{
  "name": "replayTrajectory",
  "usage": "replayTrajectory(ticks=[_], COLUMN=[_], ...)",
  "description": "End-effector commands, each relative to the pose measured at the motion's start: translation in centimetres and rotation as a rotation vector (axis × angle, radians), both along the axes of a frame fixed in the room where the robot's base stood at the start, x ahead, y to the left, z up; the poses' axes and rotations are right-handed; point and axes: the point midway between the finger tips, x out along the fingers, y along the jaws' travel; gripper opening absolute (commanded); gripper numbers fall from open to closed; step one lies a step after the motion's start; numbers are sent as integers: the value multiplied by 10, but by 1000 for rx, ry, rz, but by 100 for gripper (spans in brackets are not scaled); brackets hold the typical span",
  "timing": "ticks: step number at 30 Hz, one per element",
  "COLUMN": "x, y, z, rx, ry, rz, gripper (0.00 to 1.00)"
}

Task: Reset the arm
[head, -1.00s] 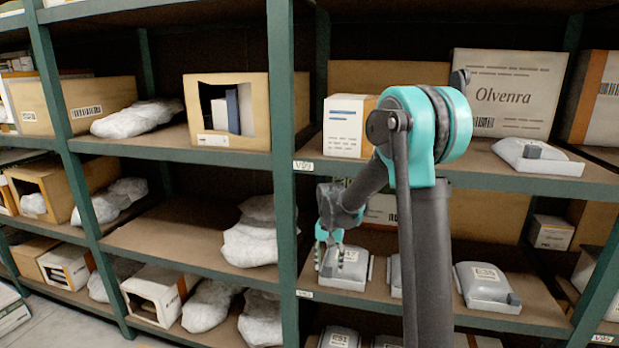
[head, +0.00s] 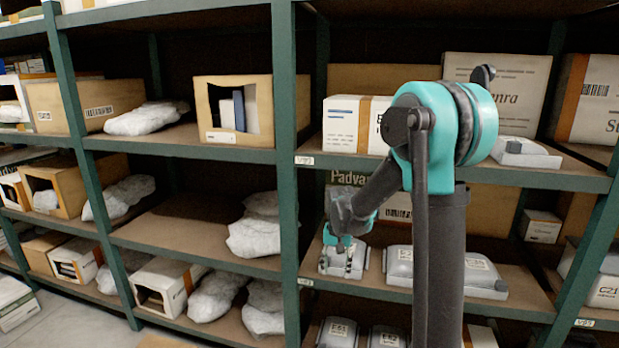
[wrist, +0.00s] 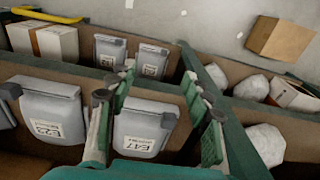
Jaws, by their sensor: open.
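My gripper (head: 343,254) is in front of the middle shelf of the right-hand rack bay, at the end of my teal and dark grey arm. In the wrist view its two green fingers (wrist: 160,110) are spread apart. A grey labelled case (wrist: 146,125), marked E47 or similar, shows between and below them. I cannot tell whether the fingers touch it. The case also shows on the shelf behind the gripper in the head view (head: 333,262). Nothing is clearly held. My arm hides part of the shelf.
More grey cases (head: 478,275) sit to the right on the same shelf. Green rack posts (head: 286,170) and shelf edges (head: 450,176) stand close around the arm. Bagged bundles (head: 256,237) lie in the left bay. Open floor (wrist: 216,30) shows in the wrist view.

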Motion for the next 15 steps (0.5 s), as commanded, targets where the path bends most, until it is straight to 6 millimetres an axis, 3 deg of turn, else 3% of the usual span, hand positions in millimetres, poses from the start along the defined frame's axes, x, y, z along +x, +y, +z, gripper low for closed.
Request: replayTrajectory(ticks=[8,15], x=[-36,-96], y=[-25,-59], z=[10,14], rx=[6,4], ry=[-54,-141], rz=[36,94], gripper=[50,50])
